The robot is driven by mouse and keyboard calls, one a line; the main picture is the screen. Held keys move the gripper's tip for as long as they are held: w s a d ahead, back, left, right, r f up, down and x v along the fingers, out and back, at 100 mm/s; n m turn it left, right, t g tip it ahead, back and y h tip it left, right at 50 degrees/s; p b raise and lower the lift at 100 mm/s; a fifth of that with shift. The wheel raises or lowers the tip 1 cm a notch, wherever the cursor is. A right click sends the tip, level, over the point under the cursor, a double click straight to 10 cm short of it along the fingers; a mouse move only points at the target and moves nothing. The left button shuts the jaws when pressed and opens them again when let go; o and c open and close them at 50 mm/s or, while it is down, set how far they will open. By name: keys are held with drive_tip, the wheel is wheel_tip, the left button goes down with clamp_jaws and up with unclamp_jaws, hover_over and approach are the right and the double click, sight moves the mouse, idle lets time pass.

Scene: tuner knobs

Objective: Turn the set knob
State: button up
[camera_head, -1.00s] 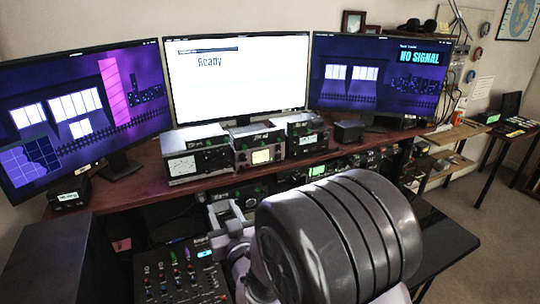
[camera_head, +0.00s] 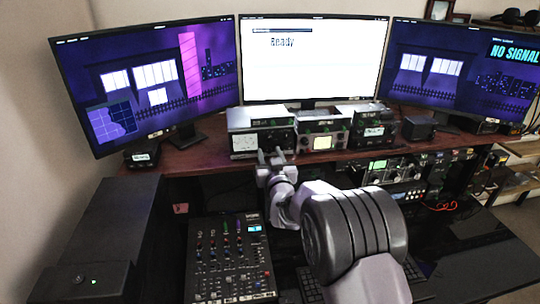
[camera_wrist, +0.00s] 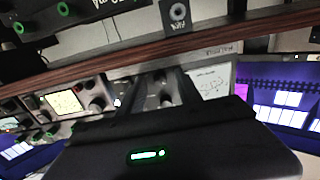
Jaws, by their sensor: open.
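My gripper (camera_head: 271,156) is open and empty, in front of the silver radio units at the edge of the wooden shelf. In the wrist view its two dark fingers (camera_wrist: 158,82) stand apart, with small dark knobs showing between and beside them. A box with a lit screen and dark knobs (camera_wrist: 72,104) is left of the fingers there. In the head view are a meter box (camera_head: 262,140), a middle unit with a small screen (camera_head: 322,136) and a right unit (camera_head: 373,128). No knob label is readable, so I cannot tell which is the set knob.
The wooden shelf edge (camera_head: 190,158) runs below the units. Three monitors stand behind, the middle one (camera_head: 310,60) reading "Ready". More radio gear (camera_head: 400,168) sits under the shelf. A mixer (camera_head: 230,262) lies in front, and a black box (camera_head: 75,240) stands at left.

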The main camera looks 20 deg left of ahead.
clamp_jaws()
drive_tip(key=shift+f+b, duration=0.15)
drive_tip(key=shift+b, duration=0.3)
drive_tip(key=shift+n+b, duration=0.5)
drive_tip(key=shift+b, duration=0.25)
unclamp_jaws()
